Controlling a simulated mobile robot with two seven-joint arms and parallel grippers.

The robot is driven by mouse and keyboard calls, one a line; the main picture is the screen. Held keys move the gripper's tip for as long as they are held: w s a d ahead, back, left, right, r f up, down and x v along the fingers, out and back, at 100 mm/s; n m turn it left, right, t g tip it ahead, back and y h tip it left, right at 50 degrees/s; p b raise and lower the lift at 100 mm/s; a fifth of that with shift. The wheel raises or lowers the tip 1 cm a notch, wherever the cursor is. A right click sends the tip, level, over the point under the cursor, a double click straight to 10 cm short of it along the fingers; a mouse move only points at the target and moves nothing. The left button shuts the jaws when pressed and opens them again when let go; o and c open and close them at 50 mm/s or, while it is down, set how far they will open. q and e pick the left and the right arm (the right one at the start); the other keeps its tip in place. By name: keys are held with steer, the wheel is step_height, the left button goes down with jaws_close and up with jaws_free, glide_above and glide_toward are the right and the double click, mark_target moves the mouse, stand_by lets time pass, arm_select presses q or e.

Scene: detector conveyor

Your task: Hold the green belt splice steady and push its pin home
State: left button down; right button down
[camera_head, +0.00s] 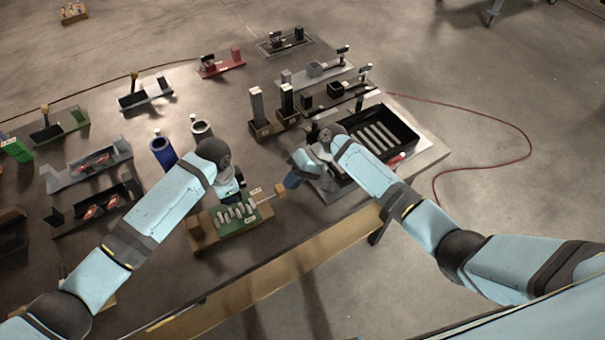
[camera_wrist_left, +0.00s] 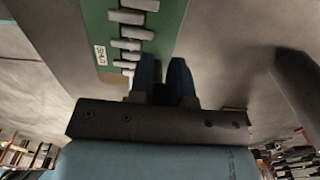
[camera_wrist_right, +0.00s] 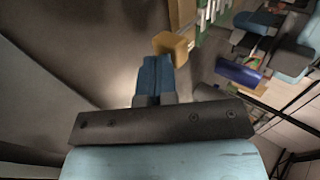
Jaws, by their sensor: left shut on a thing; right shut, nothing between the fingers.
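The green belt splice (camera_head: 228,228) lies near the table's front edge, with a row of silver lugs along it. It also shows in the left wrist view (camera_wrist_left: 98,28), with a white label. The pin's tan knob (camera_head: 280,190) stands out past the splice's right end, with a stretch of pin visible between. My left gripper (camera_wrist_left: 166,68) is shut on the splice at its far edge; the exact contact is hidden. My right gripper (camera_head: 291,184) is shut and empty, its fingertips close to the knob. The knob is right at those fingertips in the right wrist view (camera_wrist_right: 172,45); whether they touch is unclear.
A black tray (camera_head: 408,128) with pale bars stands right of my right gripper. Several fixtures fill the table's left and back. Bare tabletop lies in front of the splice.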

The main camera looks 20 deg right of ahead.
mark_target(256, 206)
steer(key=shift+a, duration=0.2)
steer(key=a, duration=0.2)
steer(key=s+a, duration=0.1)
steer(key=a, duration=0.3)
steer(key=shift+s+a, duration=0.2)
steer(key=shift+s, duration=0.15)
arm_select(q)
steer(key=shift+d, duration=0.1)
arm_select(e)
steer(key=d, duration=0.2)
steer(key=w+d, duration=0.1)
steer(key=d, duration=0.1)
steer(key=shift+w+d, duration=0.15)
steer(key=shift+d, duration=0.15)
steer(key=v, duration=0.9)
steer(key=shift+r, duration=0.4)
steer(key=shift+d, duration=0.15)
arm_select(q)
steer(key=c, duration=1)
jaws_free()
